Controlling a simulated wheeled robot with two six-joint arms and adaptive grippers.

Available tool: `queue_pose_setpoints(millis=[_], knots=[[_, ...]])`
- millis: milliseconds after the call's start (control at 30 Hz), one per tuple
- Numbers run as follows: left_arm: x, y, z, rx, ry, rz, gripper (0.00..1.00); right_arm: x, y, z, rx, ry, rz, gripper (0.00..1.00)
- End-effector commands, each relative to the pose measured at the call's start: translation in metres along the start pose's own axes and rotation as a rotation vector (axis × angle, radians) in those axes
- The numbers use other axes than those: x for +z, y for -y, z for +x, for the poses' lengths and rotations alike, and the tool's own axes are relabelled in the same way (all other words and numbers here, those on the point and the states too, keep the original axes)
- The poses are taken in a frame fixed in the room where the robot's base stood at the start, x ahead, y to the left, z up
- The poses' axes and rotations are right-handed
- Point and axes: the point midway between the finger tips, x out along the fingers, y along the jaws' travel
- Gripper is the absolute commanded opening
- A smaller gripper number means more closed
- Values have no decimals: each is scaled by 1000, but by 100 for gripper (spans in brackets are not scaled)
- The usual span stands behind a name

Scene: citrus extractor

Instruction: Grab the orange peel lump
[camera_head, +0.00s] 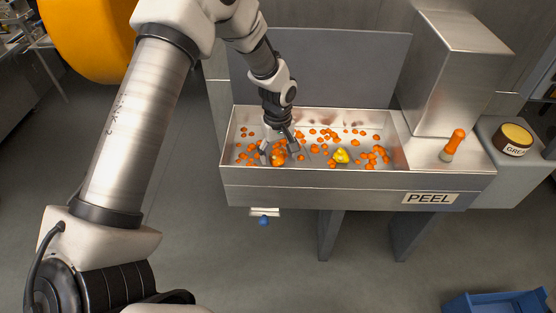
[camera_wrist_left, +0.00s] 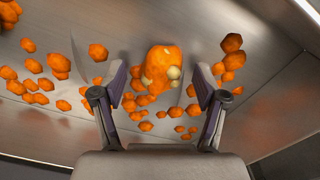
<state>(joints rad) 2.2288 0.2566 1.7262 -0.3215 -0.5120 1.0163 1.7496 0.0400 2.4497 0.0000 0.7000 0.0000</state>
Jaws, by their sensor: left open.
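The orange peel lump (camera_head: 278,158) lies on the left side of the steel peel trough (camera_head: 358,191). It is bigger than the loose bits around it. In the left wrist view the lump (camera_wrist_left: 160,66) shows as a large orange piece with a few pale spots. My left gripper (camera_head: 279,150) is inside the trough, pointing down, directly over the lump. In the left wrist view my left gripper (camera_wrist_left: 161,92) is open, its two fingers apart with the lump ahead between them. I cannot tell whether a finger touches it. My right gripper is not in view.
Many small orange bits (camera_head: 374,158) and a yellow piece (camera_head: 341,156) are scattered in the trough. The trough walls stand close around my gripper. An orange-handled tool (camera_head: 455,143) and a grease tin (camera_head: 514,139) are at the right. A blue crate (camera_head: 497,303) stands on the floor.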

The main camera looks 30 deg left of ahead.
Motion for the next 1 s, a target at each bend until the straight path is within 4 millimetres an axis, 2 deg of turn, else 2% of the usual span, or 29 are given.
queue_pose_setpoints(millis=[167,200,333,367,733,800,1000], knots=[[0,0,1,0,0,0,73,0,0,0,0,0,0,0],[0,0,1,0,0,0,69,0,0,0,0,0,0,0],[0,0,1,0,0,0,23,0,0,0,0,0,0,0],[0,0,1,0,0,0,18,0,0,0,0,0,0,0],[0,0,-2,0,0,0,18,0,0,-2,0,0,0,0],[0,-1,-12,2,-2,0,8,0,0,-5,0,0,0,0],[0,-1,-60,5,-4,1,8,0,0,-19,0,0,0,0]])
